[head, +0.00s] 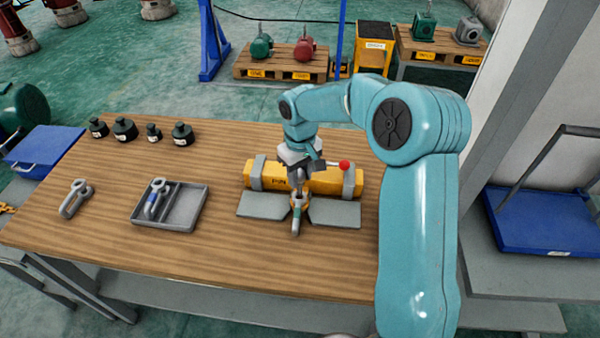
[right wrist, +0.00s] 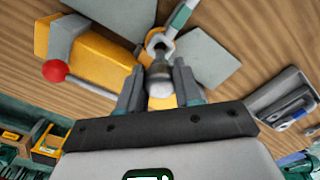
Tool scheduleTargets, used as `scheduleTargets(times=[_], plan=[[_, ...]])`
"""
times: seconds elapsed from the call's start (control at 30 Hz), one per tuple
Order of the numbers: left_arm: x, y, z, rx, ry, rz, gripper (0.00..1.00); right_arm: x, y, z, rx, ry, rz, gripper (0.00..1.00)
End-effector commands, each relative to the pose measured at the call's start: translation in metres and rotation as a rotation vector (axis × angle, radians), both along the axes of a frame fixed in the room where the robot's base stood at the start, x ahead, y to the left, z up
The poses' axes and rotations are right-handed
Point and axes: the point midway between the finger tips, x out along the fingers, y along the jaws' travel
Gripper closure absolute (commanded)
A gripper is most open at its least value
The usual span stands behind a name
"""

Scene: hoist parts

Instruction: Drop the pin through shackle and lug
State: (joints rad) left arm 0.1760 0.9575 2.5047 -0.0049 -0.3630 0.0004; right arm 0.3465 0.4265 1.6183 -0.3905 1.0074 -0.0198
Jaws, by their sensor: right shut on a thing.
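The yellow hoist beam (head: 325,181) lies across two grey supports on the table. My right gripper (head: 298,180) is over this spot, pointing down. In the right wrist view its fingers (right wrist: 160,88) are shut on a grey pin (right wrist: 162,62), next to the shackle's eye. The yellow lug is largely hidden by the gripper, and I cannot tell how deep the pin sits. My left gripper is not in view.
A red-knobbed lever (head: 344,164) stands close right of my gripper. A grey tray (head: 188,225) holds a blue-marked shackle (head: 154,198). Another shackle (head: 74,199) lies farther left. Several dark weights (head: 124,129) line the back edge. Bare wood lies in front.

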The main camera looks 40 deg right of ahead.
Motion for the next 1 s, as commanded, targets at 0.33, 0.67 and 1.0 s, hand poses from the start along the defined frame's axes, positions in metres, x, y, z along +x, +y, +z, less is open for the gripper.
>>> scheduleTargets(times=[0.33,0.67,1.0], plan=[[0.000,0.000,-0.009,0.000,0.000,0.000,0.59,0.000,0.000,-0.012,0.000,-0.001,0.000,1.00],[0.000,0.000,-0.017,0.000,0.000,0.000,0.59,0.000,0.000,-0.022,0.000,0.000,0.000,1.00],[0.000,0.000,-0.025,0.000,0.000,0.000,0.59,0.000,0.000,-0.032,0.000,0.000,0.000,1.00]])
